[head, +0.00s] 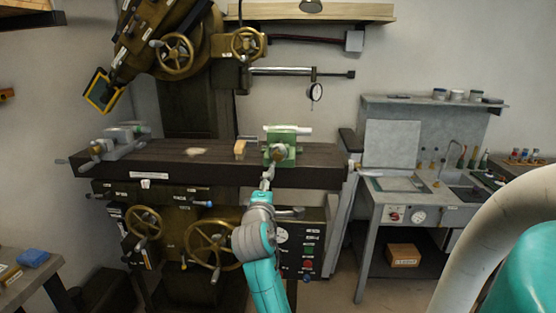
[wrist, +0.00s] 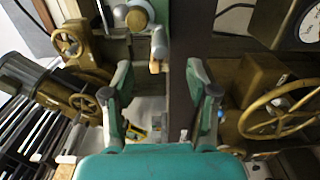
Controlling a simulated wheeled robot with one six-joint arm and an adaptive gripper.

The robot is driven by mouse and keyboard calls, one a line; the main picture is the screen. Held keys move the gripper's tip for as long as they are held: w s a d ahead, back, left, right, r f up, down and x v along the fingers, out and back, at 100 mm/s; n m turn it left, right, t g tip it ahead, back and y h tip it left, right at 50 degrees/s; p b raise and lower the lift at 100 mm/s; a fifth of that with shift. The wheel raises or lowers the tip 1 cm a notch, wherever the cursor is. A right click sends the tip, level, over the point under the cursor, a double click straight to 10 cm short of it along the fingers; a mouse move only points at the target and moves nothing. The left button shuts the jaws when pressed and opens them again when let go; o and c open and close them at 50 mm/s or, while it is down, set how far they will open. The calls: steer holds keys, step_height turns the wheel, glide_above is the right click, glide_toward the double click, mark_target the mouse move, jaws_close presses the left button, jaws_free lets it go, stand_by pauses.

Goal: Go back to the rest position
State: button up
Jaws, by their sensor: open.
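My gripper (head: 267,180) is in front of the machine's dark table, just below the green vise in the head view. In the wrist view my gripper (wrist: 160,85) has its two fingers well apart, with nothing held between them. The green vise (head: 283,135) stands on the right part of the dark table (head: 205,170), with a pale bar across its top. A small tan block (head: 240,148) sits on the table just left of the vise. Most of my arm hides part of the machine's front.
The machine head (head: 175,45) hangs above at left. A grey vise (head: 118,140) is on the table's left end. Brass handwheels (head: 208,243) project at the front. A grey bench with a sink (head: 425,190) stands at right, and a small table (head: 25,275) at lower left.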

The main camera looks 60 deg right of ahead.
stand_by(0.4)
steer(key=w+a+f+n+t+y, duration=0.15)
steer(key=a+f+t+y, duration=0.25)
steer(key=a+f, duration=0.85)
steer(key=s+a+f+t+y, duration=0.2)
steer(key=s+a+f+y, duration=0.1)
steer(key=a+f, duration=0.35)
steer(key=s+a+f+t+y, duration=0.1)
steer(key=s+a+f+y, duration=0.1)
steer(key=s+a+f, duration=0.35)
steer(key=s+a+f+m+t+y, duration=0.1)
steer(key=s+a+f+y, duration=0.1)
steer(key=s+a, duration=0.45)
steer(key=s+a+f+m+y, duration=0.1)
steer(key=s+a+f+y, duration=0.15)
steer(key=s+a, duration=0.4)
steer(key=s+a+r+m+y, duration=0.1)
steer(key=s+a+r+m, duration=0.1)
steer(key=s, duration=0.4)
steer(key=s+a+r+m+y, duration=0.2)
steer(key=s+a, duration=0.2)
steer(key=s, duration=0.2)
steer(key=shift+s+a, duration=0.25)
steer(key=shift+a, duration=0.1)
